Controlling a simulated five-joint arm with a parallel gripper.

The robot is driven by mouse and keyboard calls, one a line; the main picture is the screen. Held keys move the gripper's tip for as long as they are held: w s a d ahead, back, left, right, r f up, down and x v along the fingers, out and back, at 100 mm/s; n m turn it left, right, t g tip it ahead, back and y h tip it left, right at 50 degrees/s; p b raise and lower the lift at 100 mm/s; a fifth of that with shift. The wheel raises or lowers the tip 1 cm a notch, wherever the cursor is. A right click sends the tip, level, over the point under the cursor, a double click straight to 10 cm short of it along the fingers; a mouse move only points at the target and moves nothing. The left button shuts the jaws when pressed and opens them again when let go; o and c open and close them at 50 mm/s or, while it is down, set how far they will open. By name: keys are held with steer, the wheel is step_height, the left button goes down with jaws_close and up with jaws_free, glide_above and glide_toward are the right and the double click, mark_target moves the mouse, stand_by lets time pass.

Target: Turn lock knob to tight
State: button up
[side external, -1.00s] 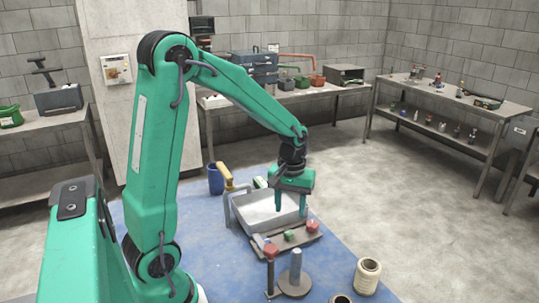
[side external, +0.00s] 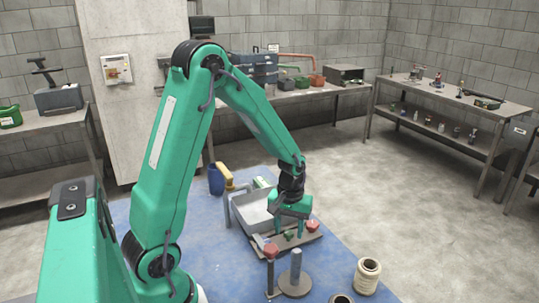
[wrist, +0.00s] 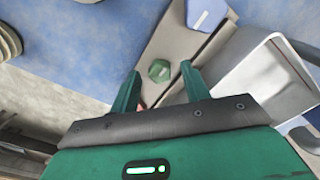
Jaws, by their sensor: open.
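A board (side external: 314,240) lies on the blue mat and carries a green six-sided knob (side external: 289,235), a red knob (side external: 312,224) and a blue piece. In the wrist view the green knob (wrist: 159,70) has a pale mark and shows between my fingertips. The blue piece (wrist: 203,14) has a white line across its top. A bit of red shows beside my left finger, mostly hidden. No label tells which knob is the lock knob. My gripper (side external: 289,230) is open, pointing down just over the green knob; contact cannot be told. It also shows in the wrist view (wrist: 160,72).
A grey metal tray (side external: 248,208) stands right behind the board, with a yellow-handled tool (side external: 226,176) at its left. A red-topped post (side external: 271,252) and a grey post on a round base (side external: 295,272) stand in front. A thread spool (side external: 367,276) is at front right.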

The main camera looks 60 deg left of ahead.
steer(key=shift+f, duration=0.1)
steer(key=c, duration=1)
steer(key=shift+m, duration=0.4)
steer(key=m, duration=1.2)
steer(key=shift+m, duration=0.3)
steer(key=m, duration=0.4)
steer(key=shift+m, duration=0.3)
